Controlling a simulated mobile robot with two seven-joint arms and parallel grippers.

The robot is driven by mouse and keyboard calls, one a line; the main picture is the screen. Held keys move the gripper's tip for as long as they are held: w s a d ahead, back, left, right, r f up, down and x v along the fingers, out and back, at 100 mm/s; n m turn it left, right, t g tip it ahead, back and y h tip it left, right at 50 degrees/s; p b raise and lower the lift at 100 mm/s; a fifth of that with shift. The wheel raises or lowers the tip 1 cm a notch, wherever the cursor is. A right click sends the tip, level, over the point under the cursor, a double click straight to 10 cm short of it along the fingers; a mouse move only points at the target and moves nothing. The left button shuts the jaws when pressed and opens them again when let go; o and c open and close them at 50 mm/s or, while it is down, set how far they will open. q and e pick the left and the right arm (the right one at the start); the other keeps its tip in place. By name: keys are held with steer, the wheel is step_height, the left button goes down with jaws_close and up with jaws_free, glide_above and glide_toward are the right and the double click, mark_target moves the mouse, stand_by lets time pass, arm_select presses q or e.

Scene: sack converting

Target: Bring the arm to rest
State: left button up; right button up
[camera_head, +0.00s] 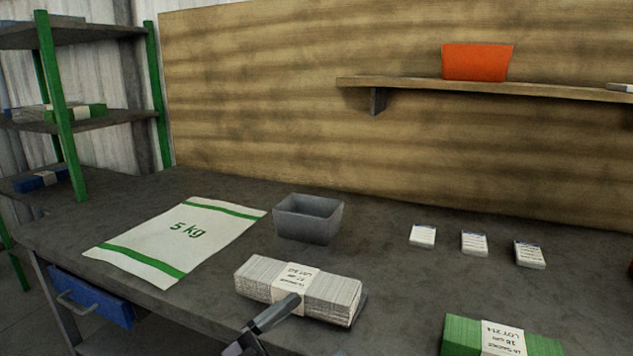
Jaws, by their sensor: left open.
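My left gripper (274,316) reaches in from the bottom edge, and only its front part shows. It is open, and its tip overlaps the front of a banded bundle of whitish sacks (338,291) in the picture. I cannot tell whether it touches the bundle. The bundle lies on the grey worktable (400,285) with a printed paper band around its middle. My right gripper is not in view.
A flat white "5 kg" sack (190,232) lies left of a grey bin (308,219). Several small white label stacks, one here (474,243), sit at right. A green banded bundle (462,336) lies front right. An orange bin (477,62) stands on a wall shelf (550,92).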

arm_select(q)
steer(key=a+f+n+t+y, duration=0.5)
steer(key=a+f+n+y, duration=0.1)
steer(key=f+n+y, duration=0.25)
steer(key=s+a+f+n+g+y, duration=0.2)
steer(key=s+a+f+g+y, duration=0.15)
steer(key=s+a+f, duration=0.4)
steer(key=s+a+f+n+g+y, duration=0.25)
steer(key=s+a+f+y, duration=0.2)
steer(key=s+f, duration=0.55)
step_height(320, 180, up, 9)
steer(key=m+y+p, duration=0.1)
steer(key=p, duration=1.2)
steer(key=shift+w+a, duration=0.25)
steer(key=shift+w, duration=0.15)
